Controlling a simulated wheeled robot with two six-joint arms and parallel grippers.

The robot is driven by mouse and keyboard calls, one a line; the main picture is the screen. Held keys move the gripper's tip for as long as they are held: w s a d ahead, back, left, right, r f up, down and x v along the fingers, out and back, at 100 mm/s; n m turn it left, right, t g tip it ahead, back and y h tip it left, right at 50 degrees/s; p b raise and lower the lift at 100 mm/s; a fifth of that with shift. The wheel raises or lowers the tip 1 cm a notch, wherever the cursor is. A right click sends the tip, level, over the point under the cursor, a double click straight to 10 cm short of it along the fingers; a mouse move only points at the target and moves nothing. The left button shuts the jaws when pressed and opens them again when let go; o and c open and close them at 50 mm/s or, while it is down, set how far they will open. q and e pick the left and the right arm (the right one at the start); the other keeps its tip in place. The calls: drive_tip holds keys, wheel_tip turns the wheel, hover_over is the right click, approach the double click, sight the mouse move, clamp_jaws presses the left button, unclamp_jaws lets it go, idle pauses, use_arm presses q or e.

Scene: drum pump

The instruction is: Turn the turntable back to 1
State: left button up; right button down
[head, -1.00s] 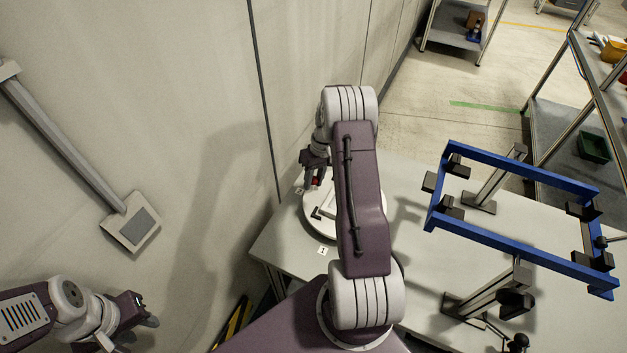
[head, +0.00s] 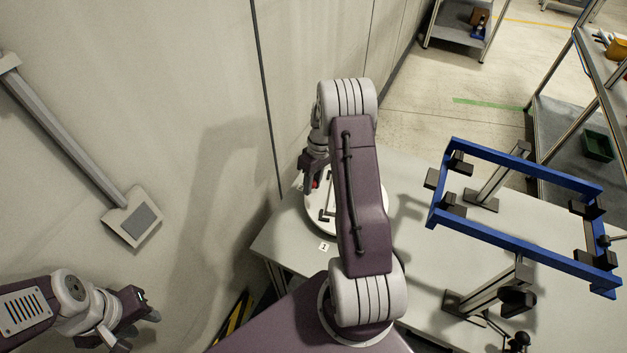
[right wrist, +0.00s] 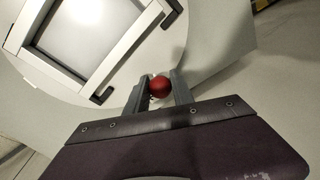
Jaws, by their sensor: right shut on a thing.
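The round white turntable (head: 318,222) lies on the grey table, largely hidden behind my right arm in the head view. Its pale disc with a raised light frame (right wrist: 110,75) fills the upper left of the right wrist view. My right gripper (right wrist: 164,88) is shut on a red ball knob (right wrist: 160,87) at the turntable's edge. In the head view my right gripper (head: 311,184) reaches down at the turntable's far left side. A label marked 1 (head: 324,246) lies on the table in front of the turntable. My left gripper (head: 146,306) hangs empty at the lower left, its jaws unclear.
A blue rectangular frame (head: 490,232) on posts with black clamps stands at the right of the table. The wall (head: 200,120) runs close along the left of the turntable. Shelving (head: 570,140) stands at the far right.

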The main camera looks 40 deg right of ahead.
sight(325, 223)
drive_tip(key=shift+s+a+n+g, duration=0.15)
drive_tip(key=shift+s+a+n, duration=0.55)
drive_tip(key=shift+n, duration=0.25)
drive_tip(key=shift+s+a+n+g, duration=0.15)
drive_tip(key=shift+s+a+n, duration=0.3)
drive_tip(key=shift+s+n, duration=0.45)
drive_tip(key=shift+s+a+n+g+h, duration=0.2)
drive_tip(key=shift+s+a+n, duration=0.1)
drive_tip(key=shift+s+n, duration=0.65)
drive_tip(key=shift+s+a+n+g+h, duration=0.1)
drive_tip(key=shift+s+a+n+h, duration=0.15)
drive_tip(key=shift+s+n, duration=0.65)
drive_tip(key=shift+s+d+r+n+h+p, duration=0.1)
drive_tip(key=shift+s+n+h+p, duration=0.3)
drive_tip(key=shift+s+n, duration=1.45)
drive_tip(key=shift+s+d+n+g+p, duration=0.15)
drive_tip(key=shift+s+d+n+p, duration=0.15)
drive_tip(key=shift+s+n, duration=0.45)
drive_tip(key=shift+s+d+n+g+p, duration=0.2)
drive_tip(key=shift+s+n+p, duration=0.2)
drive_tip(key=shift+n, duration=0.5)
drive_tip(key=shift+s, duration=0.1)
drive_tip(key=c, duration=1.1)
unclamp_jaws()
drive_tip(key=shift+s+d, duration=0.1)
